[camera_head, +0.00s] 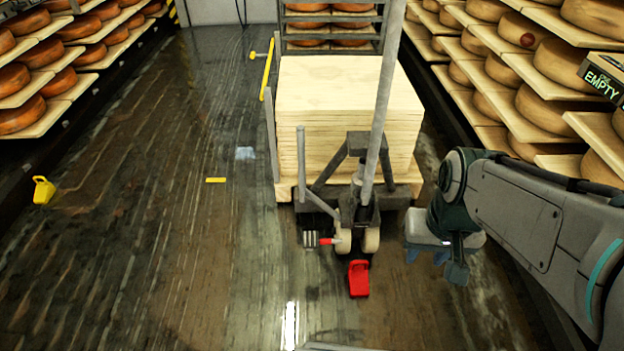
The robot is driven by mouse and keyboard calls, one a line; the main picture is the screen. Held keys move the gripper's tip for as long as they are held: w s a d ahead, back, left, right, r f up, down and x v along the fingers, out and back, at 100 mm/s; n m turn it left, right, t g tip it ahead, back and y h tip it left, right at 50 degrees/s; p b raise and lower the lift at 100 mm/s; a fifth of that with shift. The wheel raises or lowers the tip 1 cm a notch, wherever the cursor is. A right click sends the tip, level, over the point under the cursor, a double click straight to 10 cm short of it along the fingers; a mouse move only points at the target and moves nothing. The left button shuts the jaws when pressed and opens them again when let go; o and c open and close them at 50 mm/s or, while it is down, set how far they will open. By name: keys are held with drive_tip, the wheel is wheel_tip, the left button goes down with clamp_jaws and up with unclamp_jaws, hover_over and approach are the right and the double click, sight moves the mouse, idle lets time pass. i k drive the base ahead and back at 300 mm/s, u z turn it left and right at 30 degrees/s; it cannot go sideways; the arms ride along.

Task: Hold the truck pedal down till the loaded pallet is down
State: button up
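The pallet truck (357,205) stands in the middle of the aisle, its long grey handle rising towards the top. Behind it is the loaded pallet, a tall stack of pale wooden boards (340,95). I cannot tell whether its base touches the floor. A small ribbed grey pedal (311,239) with a red edge juts out low on the truck's left side, beside its pale wheels. My gripper (437,258) hangs to the right of the truck, apart from the pedal, fingers pointing down. Its finger gap is unclear from this angle. Nothing shows held in it.
A red wedge-like block (359,279) lies on the floor just in front of the truck. A yellow one (43,190) lies at the left. Cheese shelves (540,75) line both sides, with an EMPTY sign (604,83) at right. The wet floor left of the truck is mostly clear.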

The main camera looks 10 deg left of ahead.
sight(311, 240)
drive_tip(key=u, duration=0.3)
drive_tip(key=i, duration=0.4)
drive_tip(key=u, duration=0.5)
drive_tip(key=k, duration=1.35)
drive_tip(key=u, duration=0.7)
drive_tip(key=i, duration=1.1)
drive_tip(key=z, duration=0.5)
drive_tip(key=i, duration=0.6)
drive_tip(key=z, duration=0.7)
